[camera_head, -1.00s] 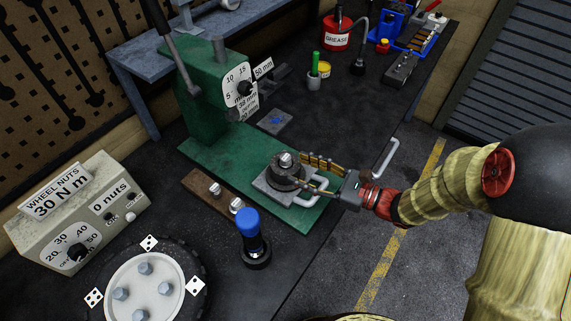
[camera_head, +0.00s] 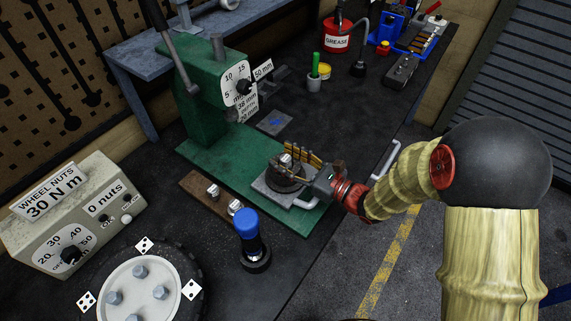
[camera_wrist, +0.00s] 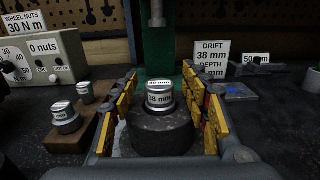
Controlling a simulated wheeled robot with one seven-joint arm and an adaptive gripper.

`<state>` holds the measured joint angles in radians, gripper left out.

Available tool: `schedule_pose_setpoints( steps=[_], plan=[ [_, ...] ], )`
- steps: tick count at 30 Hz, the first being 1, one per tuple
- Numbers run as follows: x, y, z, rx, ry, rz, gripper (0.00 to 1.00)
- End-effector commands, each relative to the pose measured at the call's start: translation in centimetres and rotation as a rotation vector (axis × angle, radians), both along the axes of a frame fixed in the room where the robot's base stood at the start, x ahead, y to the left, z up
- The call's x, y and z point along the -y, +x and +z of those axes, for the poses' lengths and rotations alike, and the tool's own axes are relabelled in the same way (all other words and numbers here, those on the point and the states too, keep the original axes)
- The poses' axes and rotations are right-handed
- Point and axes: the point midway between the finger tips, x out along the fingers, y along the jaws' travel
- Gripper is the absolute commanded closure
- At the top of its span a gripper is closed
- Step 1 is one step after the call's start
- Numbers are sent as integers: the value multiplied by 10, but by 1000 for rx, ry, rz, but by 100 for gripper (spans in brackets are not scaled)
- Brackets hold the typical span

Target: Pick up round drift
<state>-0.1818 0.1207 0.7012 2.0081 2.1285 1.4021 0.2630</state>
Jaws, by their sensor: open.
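A round silver metal drift (camera_wrist: 160,93) with a "38 mm" label stands upright in a dark ring (camera_wrist: 160,132), between my fingers in the wrist view. In the head view the drift (camera_head: 285,160) sits at the front of the green press base, partly crowded by my fingers. My gripper (camera_wrist: 160,80) is open, its yellow-padded fingers on both sides of the drift and ring, with gaps to the drift. In the head view my gripper (camera_head: 296,162) reaches in from the right. Two similar silver drifts, a left one (camera_wrist: 65,117) and a farther one (camera_wrist: 85,91), stand on a brown block.
The green press (camera_head: 205,110) rises behind. A blue-topped tool (camera_head: 247,228) stands near the front. A wheel hub (camera_head: 140,290) and a wheel nuts box (camera_head: 75,215) are at left. A grease can (camera_head: 337,37) stands at the back.

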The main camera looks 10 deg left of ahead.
Motion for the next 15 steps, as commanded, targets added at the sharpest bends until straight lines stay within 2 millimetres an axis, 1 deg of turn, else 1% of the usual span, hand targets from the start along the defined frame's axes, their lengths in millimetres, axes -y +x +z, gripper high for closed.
schedule_pose_setpoints(
  steps=[6,15],
  plan=[
    [0,0,0,0,0,0,55],
    [0,0,0,0,0,0,72]
  ],
)
